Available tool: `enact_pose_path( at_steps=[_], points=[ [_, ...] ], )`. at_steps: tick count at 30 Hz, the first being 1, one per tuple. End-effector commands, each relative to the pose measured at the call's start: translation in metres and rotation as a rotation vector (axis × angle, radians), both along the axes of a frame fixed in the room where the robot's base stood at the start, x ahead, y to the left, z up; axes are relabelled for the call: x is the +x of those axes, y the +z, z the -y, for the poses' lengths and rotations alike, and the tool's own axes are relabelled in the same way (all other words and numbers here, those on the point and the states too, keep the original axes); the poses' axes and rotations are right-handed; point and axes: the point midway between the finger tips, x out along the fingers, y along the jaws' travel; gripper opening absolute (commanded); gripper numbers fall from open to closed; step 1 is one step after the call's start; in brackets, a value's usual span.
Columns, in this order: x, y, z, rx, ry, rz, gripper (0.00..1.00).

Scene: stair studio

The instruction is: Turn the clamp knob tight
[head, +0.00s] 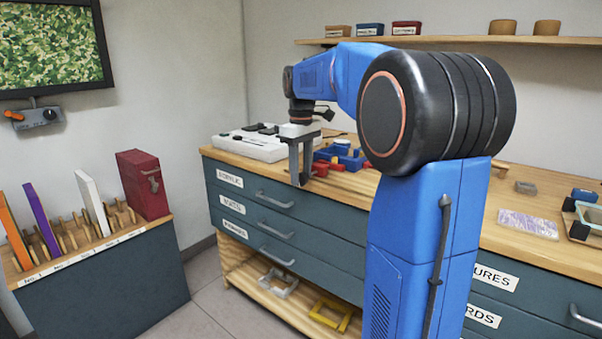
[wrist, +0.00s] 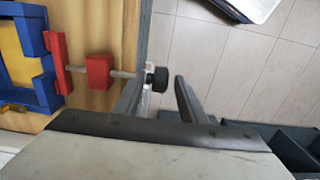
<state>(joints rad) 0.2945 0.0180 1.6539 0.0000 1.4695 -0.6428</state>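The clamp shows in the wrist view as a blue frame (wrist: 30,38) around a yellow piece, with a red jaw (wrist: 58,62) and a red block (wrist: 99,71) on a grey screw. The black clamp knob (wrist: 158,79) is at the screw's right end, by the bench edge. My gripper (wrist: 160,82) is open, its fingers on either side of the knob in this view, with a visible gap to the right finger. I cannot tell whether the left finger touches the screw or knob. In the head view, my gripper (head: 300,165) points down just left of the blue and red clamp (head: 345,156); the knob is not distinguishable there.
Drawers with grey handles (head: 275,200) face the front. Open tiled floor lies before the bench; a rack with a red binder (head: 143,185) stands left.

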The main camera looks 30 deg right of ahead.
Motion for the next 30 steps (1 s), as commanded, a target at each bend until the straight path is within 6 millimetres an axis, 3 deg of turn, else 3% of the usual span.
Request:
enact_pose_path(
  at_steps=[9,13,30],
  points=[
    [0.0,-0.0018,0.0,0.0,0.0,0.0,0.35],
    [-0.0002,-0.0018,-0.0005,0.001,0.0,-0.001,0.05],
    [-0.0053,-0.002,-0.0014,0.042,-0.001,0.096,0.07]
  ],
)
